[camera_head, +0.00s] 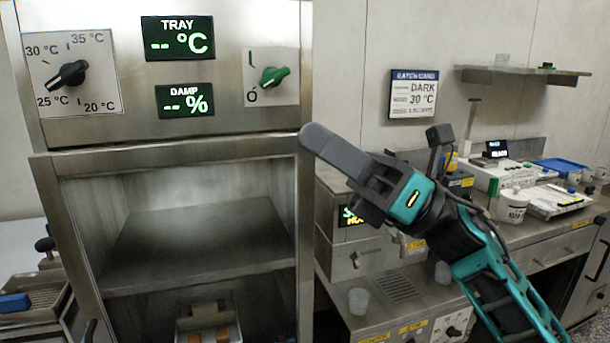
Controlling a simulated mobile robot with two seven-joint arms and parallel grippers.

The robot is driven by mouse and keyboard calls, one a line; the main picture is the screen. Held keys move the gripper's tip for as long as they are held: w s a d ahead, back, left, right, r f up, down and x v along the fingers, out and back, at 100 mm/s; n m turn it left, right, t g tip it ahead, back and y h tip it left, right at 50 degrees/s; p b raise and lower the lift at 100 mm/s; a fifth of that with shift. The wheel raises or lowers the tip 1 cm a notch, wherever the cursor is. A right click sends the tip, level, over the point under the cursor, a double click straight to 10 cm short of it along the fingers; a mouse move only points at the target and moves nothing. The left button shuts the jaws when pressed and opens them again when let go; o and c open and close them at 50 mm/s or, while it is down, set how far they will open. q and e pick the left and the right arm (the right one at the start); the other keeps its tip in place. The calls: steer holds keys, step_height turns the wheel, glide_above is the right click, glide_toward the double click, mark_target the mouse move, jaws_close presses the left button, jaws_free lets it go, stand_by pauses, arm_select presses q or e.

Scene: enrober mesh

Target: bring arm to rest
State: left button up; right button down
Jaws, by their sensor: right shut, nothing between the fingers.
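My right gripper (338,173) is raised in front of the steel cabinet's right edge, its fingers together and pointing up and left. Nothing shows between the fingers. My right arm (495,275) comes in from the lower right, teal and black, and hides part of the machine and bench behind it. The gripper appears apart from the cabinet (306,245), though the exact gap cannot be told. My left gripper is not in view.
The open cabinet has a bare shelf (190,245) and a tray (181,331) with brown pieces below. Above are a temperature knob (67,74) and a green knob (274,76). A bench with a white tub (513,206) stands right. A wall card (413,94) reads DARK 30 °C.

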steer(key=w+d+f+n+t+h, duration=0.25)
steer(key=f+n+t+h, duration=0.3)
steer(key=f+n, duration=0.5)
steer(key=w+d+f+n+t+h, duration=0.1)
steer(key=d+f+n+t+h, duration=0.5)
steer(key=n, duration=0.7)
steer(key=w+d+f+n+t+h, duration=0.2)
steer(key=f+n+t+h, duration=0.3)
steer(key=f+n+t, duration=0.5)
steer(key=s+d+f+m+g+h, duration=0.1)
steer(key=s+f+m+g+h, duration=0.1)
steer(key=s+f, duration=0.4)
steer(key=s+d+f+m+g+h, duration=0.2)
steer(key=s+f+m+g, duration=0.2)
steer(key=f, duration=0.7)
steer(key=s+d+f+m+g+h, duration=0.2)
steer(key=s+f+m+g, duration=0.2)
steer(key=s+f, duration=0.3)
step_height(320, 180, down, 2)
steer(key=shift+s+f+g, duration=0.15)
steer(key=shift+s+g, duration=0.2)
steer(key=c, duration=1.8)
jaws_free()
